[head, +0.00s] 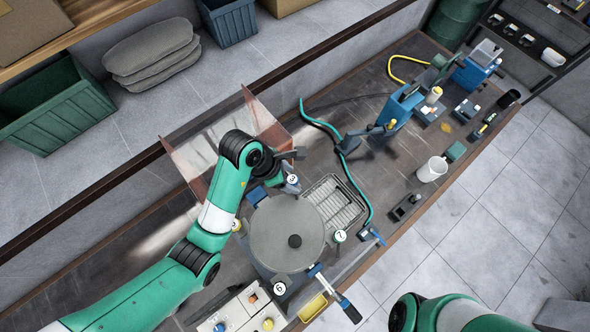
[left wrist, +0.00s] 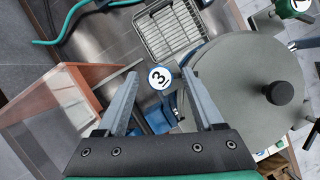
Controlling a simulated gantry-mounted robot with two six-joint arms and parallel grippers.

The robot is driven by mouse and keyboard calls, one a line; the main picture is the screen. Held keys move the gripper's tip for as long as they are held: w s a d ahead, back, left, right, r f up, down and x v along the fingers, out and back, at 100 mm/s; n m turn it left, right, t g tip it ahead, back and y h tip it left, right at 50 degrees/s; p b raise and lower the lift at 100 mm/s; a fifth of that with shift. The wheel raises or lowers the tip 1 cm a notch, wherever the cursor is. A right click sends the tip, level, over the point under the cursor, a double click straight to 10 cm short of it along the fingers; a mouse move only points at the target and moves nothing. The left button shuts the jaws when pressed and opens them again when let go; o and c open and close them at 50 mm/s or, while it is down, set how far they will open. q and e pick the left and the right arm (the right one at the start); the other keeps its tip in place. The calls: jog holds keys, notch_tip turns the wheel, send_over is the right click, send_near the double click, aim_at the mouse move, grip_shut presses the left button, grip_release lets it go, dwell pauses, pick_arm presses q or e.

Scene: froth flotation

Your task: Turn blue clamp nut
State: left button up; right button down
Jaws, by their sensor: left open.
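A blue clamp nut (left wrist: 172,98) with a round white tag marked 3 (left wrist: 160,77) is at the edge of a round grey lid (left wrist: 240,95) with a black knob. In the head view the tag (head: 292,178) shows at the lid's (head: 287,235) upper edge. The nut is partly hidden there by my gripper. My left gripper (head: 296,170) is open above it. In the left wrist view its two fingers (left wrist: 160,74) stand on either side of the tag, and I cannot tell whether they touch it. My right gripper is out of view; only part of that arm shows.
A wire basket (head: 335,203) stands right of the lid, beside a green-capped post tagged 7 (head: 340,237). A clear orange-tinted panel (head: 205,150) stands left of my gripper. A green hose (head: 345,165) crosses the bench. A control box (head: 240,312) is at the front.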

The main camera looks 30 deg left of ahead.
pick_arm(q)
jog(key=shift+c, duration=0.3)
grip_shut()
jog(key=shift+m, duration=0.7)
jog(key=shift+m+g+h, duration=0.4)
jog(key=shift+m+g, duration=0.1)
jog(key=shift+m, duration=0.4)
jog(key=shift+o, duration=0.3)
grip_release()
